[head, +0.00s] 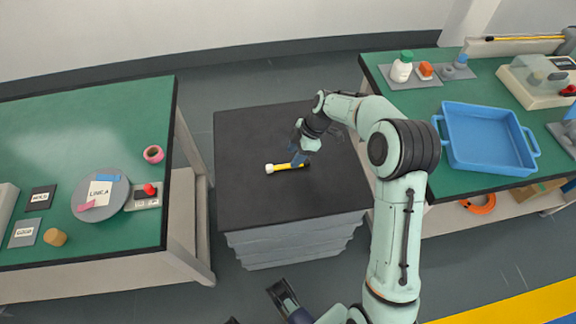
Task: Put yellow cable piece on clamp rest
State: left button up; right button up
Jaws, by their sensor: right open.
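The yellow cable piece (287,166) lies on the black top of the drawer cabinet (245,190), with a white end at its left and a dark end at its right. My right gripper (298,162) is open and reaches down over the right half of the cable piece. I cannot tell whether its fingers touch the piece. A dark part at the bottom edge looks like my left gripper (284,296); its fingers are not clear. I cannot identify the clamp rest for certain. A thin yellow strand (525,38) runs along a pale bar at the back right.
The left green table (100,130) holds a grey disc (99,194), labels and a pink tape roll (153,154). The right green table carries a blue tray (488,140), a white bottle (401,67) and a scale-like device (540,80). Most of the cabinet top is clear.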

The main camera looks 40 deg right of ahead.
aim_at(288, 166)
jog(key=x, duration=0.4)
jog(key=shift+d+f+b, duration=0.15)
jog(key=shift+f+b, duration=0.25)
grip_shut()
jog(key=shift+r, duration=0.1)
